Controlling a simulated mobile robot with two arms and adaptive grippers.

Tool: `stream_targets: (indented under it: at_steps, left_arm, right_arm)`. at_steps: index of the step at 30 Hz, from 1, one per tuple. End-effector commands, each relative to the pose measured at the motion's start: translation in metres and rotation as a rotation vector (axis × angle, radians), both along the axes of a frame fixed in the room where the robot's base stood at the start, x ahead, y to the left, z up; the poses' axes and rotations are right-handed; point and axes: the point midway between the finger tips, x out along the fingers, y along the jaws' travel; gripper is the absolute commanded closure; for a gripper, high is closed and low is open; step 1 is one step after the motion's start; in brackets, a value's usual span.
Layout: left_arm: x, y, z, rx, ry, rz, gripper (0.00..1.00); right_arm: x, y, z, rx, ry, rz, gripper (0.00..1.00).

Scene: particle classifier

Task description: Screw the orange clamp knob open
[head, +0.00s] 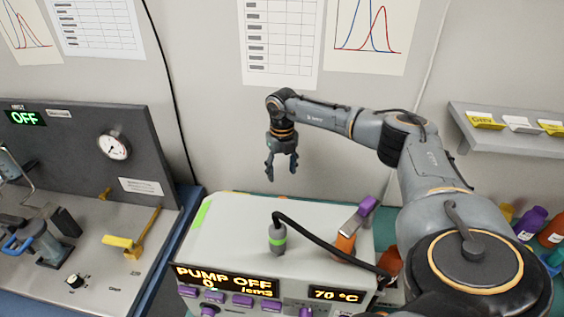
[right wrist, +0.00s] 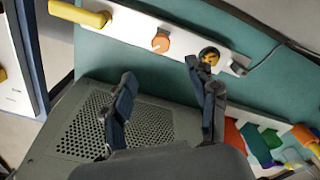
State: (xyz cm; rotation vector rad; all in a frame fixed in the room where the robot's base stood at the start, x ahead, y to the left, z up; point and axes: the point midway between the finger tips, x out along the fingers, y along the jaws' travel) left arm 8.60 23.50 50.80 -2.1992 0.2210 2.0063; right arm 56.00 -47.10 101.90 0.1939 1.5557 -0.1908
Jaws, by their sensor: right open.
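A round orange knob (right wrist: 160,43) shows in the right wrist view on a long white strip, between a yellow handle and a black-and-yellow round part. I take it to be the clamp knob; I cannot make it out for sure in the head view. My right gripper (head: 282,172) hangs pointing down above the back of the grey pump box. Its fingers are open and empty, and in the right wrist view the open gripper (right wrist: 158,75) appears below the knob, apart from it. My left gripper is not in view.
The pump box (head: 225,238) shows "PUMP OFF" and "70 °C". A dark panel (head: 80,140) with a gauge is at left, a shelf (head: 510,140) at right.

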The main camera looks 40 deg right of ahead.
Motion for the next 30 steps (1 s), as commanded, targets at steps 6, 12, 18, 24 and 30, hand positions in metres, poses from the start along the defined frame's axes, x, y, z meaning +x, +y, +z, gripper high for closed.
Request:
stream_targets:
  at_steps: [6,12,18,24,30]
  left_arm:
    - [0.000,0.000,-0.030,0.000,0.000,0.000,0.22]
    - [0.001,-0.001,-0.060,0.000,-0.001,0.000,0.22]
    - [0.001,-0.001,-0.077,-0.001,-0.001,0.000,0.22]
    - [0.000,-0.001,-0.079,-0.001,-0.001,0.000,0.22]
    - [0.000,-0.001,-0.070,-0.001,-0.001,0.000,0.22]
  right_arm:
    - [-0.021,0.004,-0.026,0.007,-0.075,-0.011,0.42]
    - [-0.042,0.005,-0.022,-0.031,-0.218,-0.019,0.42]
    - [-0.054,0.010,-0.003,-0.079,-0.334,-0.006,0.42]
    - [-0.057,0.014,0.005,-0.098,-0.373,0.002,0.42]
    - [-0.047,0.012,-0.016,-0.093,-0.372,0.001,0.42]
